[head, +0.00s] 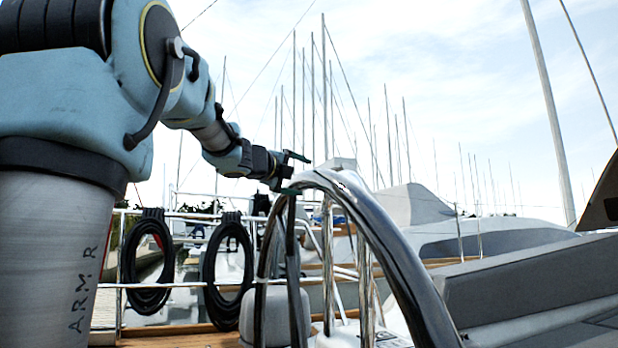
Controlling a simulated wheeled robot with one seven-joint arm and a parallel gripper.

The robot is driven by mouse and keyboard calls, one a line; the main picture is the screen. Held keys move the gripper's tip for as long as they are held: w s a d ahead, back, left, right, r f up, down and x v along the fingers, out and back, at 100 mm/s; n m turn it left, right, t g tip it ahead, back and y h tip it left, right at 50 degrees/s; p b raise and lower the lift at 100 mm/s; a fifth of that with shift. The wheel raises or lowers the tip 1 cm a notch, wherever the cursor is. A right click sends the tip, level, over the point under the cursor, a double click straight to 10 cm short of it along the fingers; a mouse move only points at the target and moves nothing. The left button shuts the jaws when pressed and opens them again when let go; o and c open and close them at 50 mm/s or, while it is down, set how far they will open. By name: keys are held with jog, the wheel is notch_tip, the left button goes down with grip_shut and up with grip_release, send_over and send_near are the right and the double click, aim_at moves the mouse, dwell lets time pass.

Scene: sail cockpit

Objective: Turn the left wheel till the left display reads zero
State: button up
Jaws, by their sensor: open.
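A large steering wheel (390,242) with a dark, glossy rim stands upright in the middle of the head view, seen at a steep angle. Its lower part is cut off by the bottom edge. My gripper (299,173) is open at the upper left of the rim, with one finger above the other. The lower finger is close to the top of the rim; I cannot tell whether it touches. I see no rim clearly held between the fingers. No display or reading can be made out, and I cannot confirm which wheel this is.
Shiny metal rails (328,262) stand behind the wheel. Two coils of black hose or rope (126,262) hang on the railing at left. A grey seat or coaming (540,278) fills the right side. Masts and covered boats lie beyond. The air above the wheel is free.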

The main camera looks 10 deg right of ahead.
jog(key=shift+p+x, duration=0.4)
jog(key=shift+x, duration=1.95)
grip_shut()
jog(key=shift+r, duration=0.1)
